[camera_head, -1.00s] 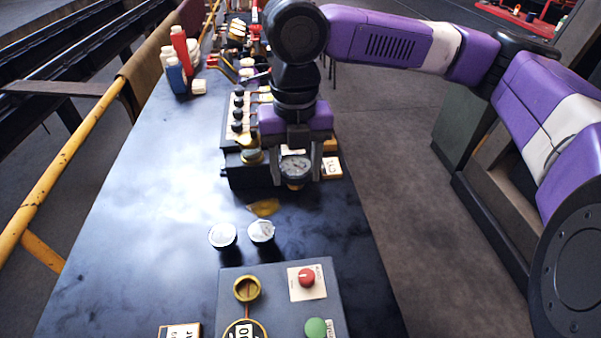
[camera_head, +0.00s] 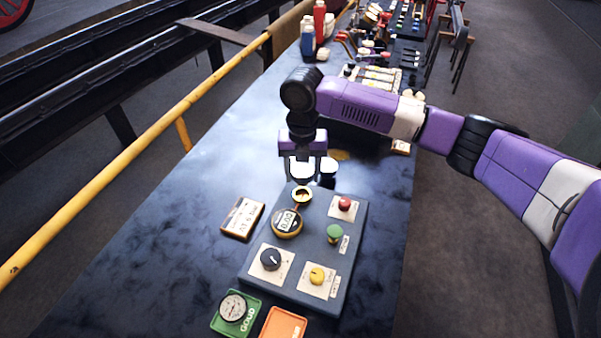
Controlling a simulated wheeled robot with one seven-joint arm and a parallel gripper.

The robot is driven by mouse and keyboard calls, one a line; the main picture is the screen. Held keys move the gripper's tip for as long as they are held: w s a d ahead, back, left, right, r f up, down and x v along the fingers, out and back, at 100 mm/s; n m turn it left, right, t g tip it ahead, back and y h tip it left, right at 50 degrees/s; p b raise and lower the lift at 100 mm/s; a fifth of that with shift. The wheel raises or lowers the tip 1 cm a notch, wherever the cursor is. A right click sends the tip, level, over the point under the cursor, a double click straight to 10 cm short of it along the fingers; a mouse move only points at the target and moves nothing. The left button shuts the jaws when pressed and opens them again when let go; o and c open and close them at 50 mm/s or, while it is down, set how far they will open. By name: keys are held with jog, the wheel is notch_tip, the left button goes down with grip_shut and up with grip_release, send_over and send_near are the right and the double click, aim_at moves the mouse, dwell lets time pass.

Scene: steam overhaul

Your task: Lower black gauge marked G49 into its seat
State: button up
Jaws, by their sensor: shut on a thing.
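My gripper (camera_head: 303,178) points down just above the far left corner of the grey panel box (camera_head: 267,255). It is shut on the black gauge (camera_head: 302,169), whose pale face shows between the fingers. A similar pale-topped item stands behind, so the outlines are hard to part, and no G49 mark is legible. Right below the fingertips is an open brass ring seat (camera_head: 302,195) on the panel. The gauge looks above the ring, not in it; the exact gap is unclear.
The panel carries a red button (camera_head: 345,203), a green button (camera_head: 334,233), a black knob (camera_head: 270,259) and a yellow knob (camera_head: 317,275). A label block (camera_head: 242,217) lies left. A green tray (camera_head: 216,325) holds a dial gauge; an orange tray (camera_head: 285,323) is beside it.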

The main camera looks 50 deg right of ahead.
jog(key=shift+a+f, duration=0.1)
jog(key=shift+f, duration=0.25)
jog(key=shift+f+b, duration=1.4)
jog(key=shift+f, duration=0.1)
jog(key=shift+f+b, duration=0.5)
jog(key=shift+f, duration=0.75)
dwell(0.7)
jog(key=o, duration=2)
jog(key=shift+c, duration=0.2)
jog(key=shift+r, duration=0.1)
jog(key=shift+r+p, duration=2.55)
jog(key=shift+r, duration=0.7)
